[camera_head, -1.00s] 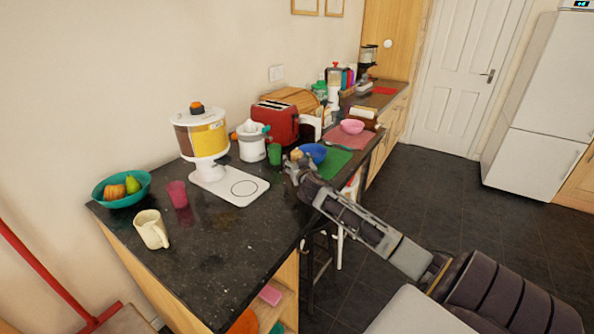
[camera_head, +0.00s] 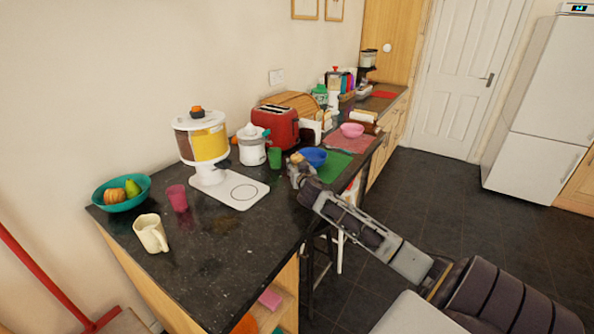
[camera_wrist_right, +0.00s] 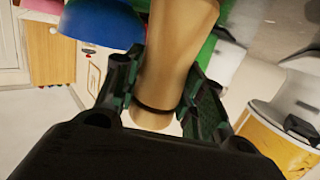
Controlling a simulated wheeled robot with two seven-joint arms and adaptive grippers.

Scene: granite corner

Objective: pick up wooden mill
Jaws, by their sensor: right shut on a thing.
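The wooden mill (camera_wrist_right: 172,62) is light tan with a dark ring, and fills the middle of the right wrist view between the fingers. My right gripper (camera_wrist_right: 160,95) is shut on it, one finger on each side. In the head view my right gripper (camera_head: 296,172) is at the counter's right edge, by the blue bowl (camera_head: 313,156). Only a small tan top of the mill (camera_head: 296,158) shows there above the gripper; the rest is hidden. My left gripper is not in view.
A green mat (camera_head: 345,166) lies beside the blue bowl. A green cup (camera_head: 274,158), white juicer (camera_head: 251,146), red toaster (camera_head: 276,124) and cereal dispenser (camera_head: 203,140) stand to the left. The front of the dark counter (camera_head: 215,270) is mostly clear.

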